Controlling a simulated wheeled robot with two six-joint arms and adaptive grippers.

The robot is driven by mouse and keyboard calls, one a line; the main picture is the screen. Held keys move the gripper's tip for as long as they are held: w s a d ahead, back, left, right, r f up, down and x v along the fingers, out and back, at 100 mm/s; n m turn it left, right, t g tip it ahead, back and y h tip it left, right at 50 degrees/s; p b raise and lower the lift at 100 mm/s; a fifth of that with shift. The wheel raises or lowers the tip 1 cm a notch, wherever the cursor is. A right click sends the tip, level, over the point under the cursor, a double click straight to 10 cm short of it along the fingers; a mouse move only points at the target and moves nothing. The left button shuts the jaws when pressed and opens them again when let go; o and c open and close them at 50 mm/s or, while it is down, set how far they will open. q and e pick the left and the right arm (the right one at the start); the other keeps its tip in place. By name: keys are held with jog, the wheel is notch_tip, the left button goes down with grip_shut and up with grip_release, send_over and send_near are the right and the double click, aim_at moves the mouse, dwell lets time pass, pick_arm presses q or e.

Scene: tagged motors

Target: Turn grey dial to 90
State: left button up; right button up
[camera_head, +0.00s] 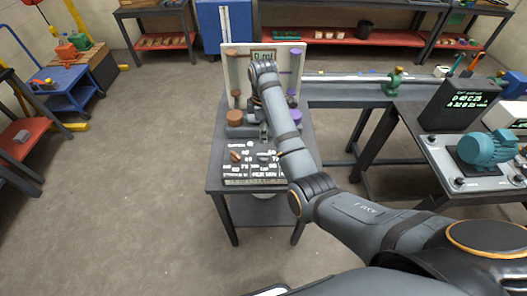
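A dark dial panel (232,174) with white markings lies on the front of a small grey table. An orange-brown dial (236,156) sits on its left part. A small grey dial (263,157) seems to sit to the right of it, close beside my arm; its pointer setting is too small to read. My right arm reaches in from the lower right over the table. My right gripper (264,131) appears to point down just behind the panel, partly hidden by my own arm; its fingers are too small to judge. My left gripper is out of view.
To the right, a bench holds a teal motor (487,149) and a dark display box (459,104). Open floor lies on the left.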

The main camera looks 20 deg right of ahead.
aim_at(264, 154)
notch_tip(264, 154, down, 2)
jog(key=shift+s+d+f+b, duration=0.1)
jog(key=shift+f+b, duration=0.15)
jog(key=shift+b, duration=0.8)
notch_tip(264, 154, down, 8)
jog(key=shift+r+p, duration=0.2)
jog(key=shift+p, duration=0.55)
jog(key=shift+f, duration=0.25)
grip_shut()
